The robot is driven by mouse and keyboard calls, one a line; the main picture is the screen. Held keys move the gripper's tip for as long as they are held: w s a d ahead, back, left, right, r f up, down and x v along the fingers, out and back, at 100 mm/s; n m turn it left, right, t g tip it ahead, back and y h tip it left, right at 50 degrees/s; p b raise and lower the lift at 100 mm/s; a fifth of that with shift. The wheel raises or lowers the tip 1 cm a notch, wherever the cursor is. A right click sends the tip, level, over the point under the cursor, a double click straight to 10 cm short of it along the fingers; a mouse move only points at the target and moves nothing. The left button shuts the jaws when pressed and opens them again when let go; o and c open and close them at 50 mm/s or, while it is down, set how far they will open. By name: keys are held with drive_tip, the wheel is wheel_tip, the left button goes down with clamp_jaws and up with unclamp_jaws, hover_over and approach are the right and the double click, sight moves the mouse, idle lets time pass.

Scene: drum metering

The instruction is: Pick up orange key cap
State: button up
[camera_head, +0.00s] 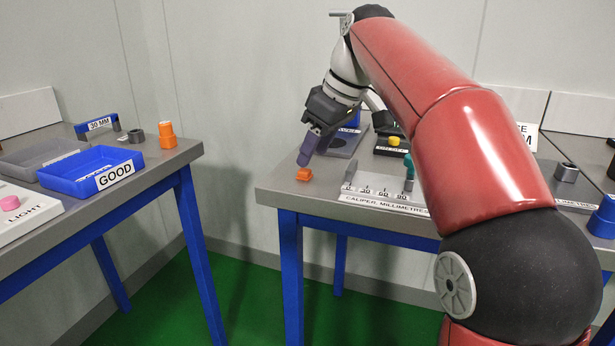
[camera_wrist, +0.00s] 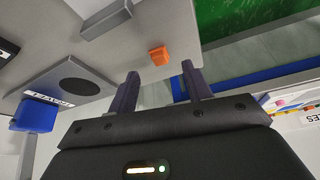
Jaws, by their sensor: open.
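The orange key cap (camera_head: 304,174) sits on the grey top of the right-hand table, near its left end. In the wrist view the orange cap (camera_wrist: 159,56) lies on the table beyond the fingertips, roughly midway between them. My gripper (camera_head: 308,158) is open and empty, angled down just above and behind the cap in the head view. In the wrist view my gripper's two fingers (camera_wrist: 161,78) stand wide apart, and neither appears to touch the cap.
A caliper stand (camera_head: 385,196) stands right of the cap. A dark plate (camera_head: 343,142) and a black box with a yellow button (camera_head: 393,141) are behind. The left table holds a blue GOOD tray (camera_head: 92,172) and an orange cylinder (camera_head: 167,134). The table's left edge is close to the cap.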

sight(305, 170)
drive_tip(key=x, duration=0.4)
drive_tip(key=shift+b, duration=0.3)
drive_tip(key=c, duration=1.1)
